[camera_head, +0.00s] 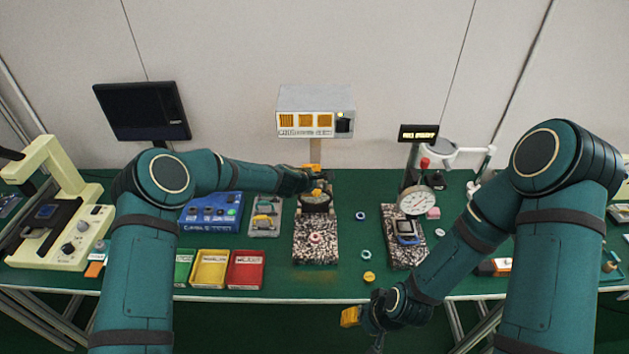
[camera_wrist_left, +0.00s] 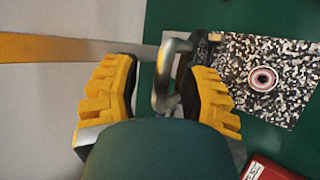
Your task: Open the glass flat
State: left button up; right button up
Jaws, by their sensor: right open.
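A round dark piece (camera_head: 316,207), which looks like the glass flat, sits on the back part of a speckled granite plate (camera_head: 316,252). My left gripper (camera_head: 318,190) is right over it and hides much of it. In the left wrist view a grey metal loop handle (camera_wrist_left: 160,85) stands between the yellow fingers of my left gripper (camera_wrist_left: 158,100), nearer the right finger. A gap shows on the left side, so the fingers look open around it. My right gripper (camera_head: 362,328) is open and empty, low in front of the table edge.
A pink ring (camera_head: 315,238) lies on the granite plate. Yellow (camera_head: 209,269) and red (camera_head: 245,270) bins stand to its left. A dial gauge stand (camera_head: 415,201) is on the right. A lamp box (camera_head: 316,112) on a yellow post stands behind.

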pick_arm(q)
jog(key=v, duration=1.2)
jog(key=shift+f, duration=0.1)
jog(key=s+a+f+m+g+b, duration=0.2)
jog(key=s+f+m+g+b, duration=0.4)
jog(key=s+f, duration=1.2)
jog(key=s+a+f+m+g+y+b, duration=0.1)
jog(key=s+a+f+m+b, duration=0.2)
jog(key=s, duration=1)
notch_tip(320, 180, down, 7)
jog(key=m+b, duration=0.2)
jog(key=m, duration=0.3)
jog(key=shift+s+a, duration=0.2)
jog(key=shift+s, duration=0.1)
jog(key=shift+f, duration=0.1)
